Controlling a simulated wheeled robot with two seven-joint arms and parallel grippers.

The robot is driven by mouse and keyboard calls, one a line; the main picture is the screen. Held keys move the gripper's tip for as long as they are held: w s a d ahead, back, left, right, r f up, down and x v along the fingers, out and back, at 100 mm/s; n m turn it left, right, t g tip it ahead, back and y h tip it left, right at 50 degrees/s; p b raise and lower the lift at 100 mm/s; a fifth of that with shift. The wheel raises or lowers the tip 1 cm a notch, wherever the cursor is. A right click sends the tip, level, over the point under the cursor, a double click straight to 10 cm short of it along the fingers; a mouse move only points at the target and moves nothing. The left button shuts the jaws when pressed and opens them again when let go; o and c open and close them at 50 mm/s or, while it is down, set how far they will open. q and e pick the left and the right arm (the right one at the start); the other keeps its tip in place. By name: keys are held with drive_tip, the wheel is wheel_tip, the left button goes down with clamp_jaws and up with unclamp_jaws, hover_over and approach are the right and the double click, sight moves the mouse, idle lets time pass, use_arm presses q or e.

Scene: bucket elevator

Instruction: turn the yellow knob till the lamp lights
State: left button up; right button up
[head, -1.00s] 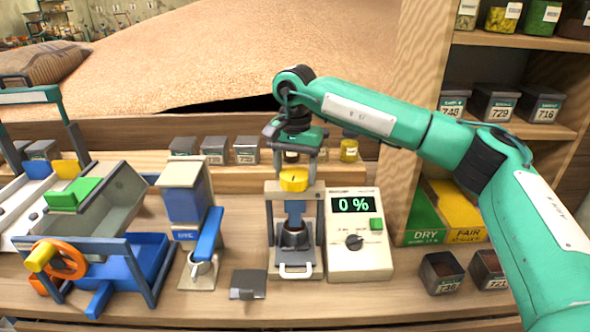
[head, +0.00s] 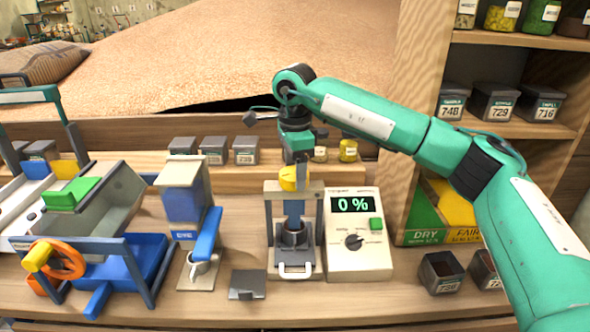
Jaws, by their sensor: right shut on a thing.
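The yellow knob (head: 288,179) sits on top of a small grey press-like stand with a blue column and a dark cup below it. My right gripper (head: 301,172) comes down from above and is shut on the knob. It shows nearly edge-on, and a grey finger covers the knob's right part. A beige meter (head: 360,262) stands right beside the stand. I cannot make out a lit lamp. My left gripper is not in view.
A blue-grey device (head: 185,205) and a hopper with an orange wheel (head: 62,258) stand to the left. A small dark box (head: 248,284) lies in front. Tins line the ledge behind, and a shelf (head: 520,130) stands at the right.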

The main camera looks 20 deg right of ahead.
drive_tip(key=m, duration=0.2)
drive_tip(key=shift+m, duration=0.4)
drive_tip(key=m, duration=0.2)
drive_tip(key=shift+m, duration=0.4)
drive_tip(key=m, duration=0.3)
drive_tip(key=shift+m, duration=0.3)
drive_tip(key=m, duration=0.2)
drive_tip(key=shift+m, duration=0.3)
drive_tip(key=m, duration=0.4)
drive_tip(key=shift+r+m+b, duration=0.1)
drive_tip(key=shift+m+b, duration=0.2)
drive_tip(key=shift+a+m, duration=0.1)
drive_tip(key=shift+m, duration=0.8)
drive_tip(key=m, duration=1.3)
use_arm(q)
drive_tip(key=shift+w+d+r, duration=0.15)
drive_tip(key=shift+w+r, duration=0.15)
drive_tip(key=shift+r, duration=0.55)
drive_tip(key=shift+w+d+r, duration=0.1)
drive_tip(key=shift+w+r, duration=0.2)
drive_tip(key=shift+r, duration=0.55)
use_arm(e)
drive_tip(key=shift+m, duration=1.5)
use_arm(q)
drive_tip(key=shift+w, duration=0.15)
